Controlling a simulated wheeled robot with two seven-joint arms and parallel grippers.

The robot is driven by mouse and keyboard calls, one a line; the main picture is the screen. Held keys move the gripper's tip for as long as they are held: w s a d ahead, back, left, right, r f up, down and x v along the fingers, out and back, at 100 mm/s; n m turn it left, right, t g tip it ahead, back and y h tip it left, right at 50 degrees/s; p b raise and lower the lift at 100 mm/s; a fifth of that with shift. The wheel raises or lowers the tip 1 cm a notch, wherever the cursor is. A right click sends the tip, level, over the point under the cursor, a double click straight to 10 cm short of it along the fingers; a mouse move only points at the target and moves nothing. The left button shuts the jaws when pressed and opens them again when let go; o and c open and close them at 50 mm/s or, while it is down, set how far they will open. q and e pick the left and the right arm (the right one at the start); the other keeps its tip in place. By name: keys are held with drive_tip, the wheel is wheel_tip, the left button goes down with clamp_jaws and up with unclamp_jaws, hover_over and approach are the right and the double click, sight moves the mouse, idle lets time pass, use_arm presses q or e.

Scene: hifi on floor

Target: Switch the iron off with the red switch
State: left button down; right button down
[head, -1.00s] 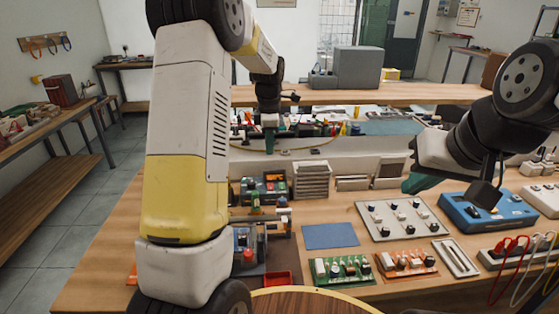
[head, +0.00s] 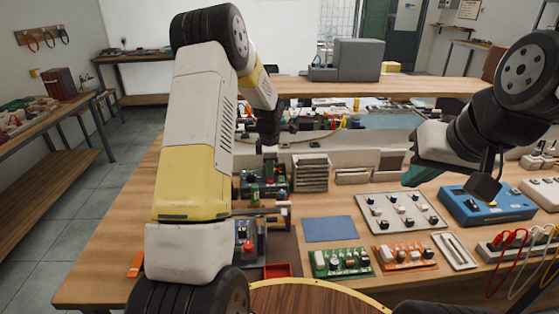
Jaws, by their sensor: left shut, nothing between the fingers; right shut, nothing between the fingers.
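A dark bench unit with a small red part (head: 248,245) on it stands left of centre, partly hidden behind my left arm. I cannot tell for certain that this red part is the iron's switch, and I cannot make out the iron clearly. My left gripper (head: 269,154) is shut and empty, pointing down above the back of the bench, behind the unit. Neither gripper touches the red part.
A red tray (head: 277,270), a blue mat (head: 331,229), a green board (head: 340,263) and an orange board (head: 404,257) lie on the bench. A blue box (head: 487,206) and cables are at right. A round wooden top (head: 310,300) is in front. The blue mat is clear.

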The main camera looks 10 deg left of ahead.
use_arm(q)
drive_tip(key=shift+f, duration=0.35)
drive_tip(key=shift+s, duration=0.15)
drive_tip(key=shift+s+d, duration=0.25)
drive_tip(key=shift+s, duration=0.45)
drive_tip(key=shift+r, duration=0.1)
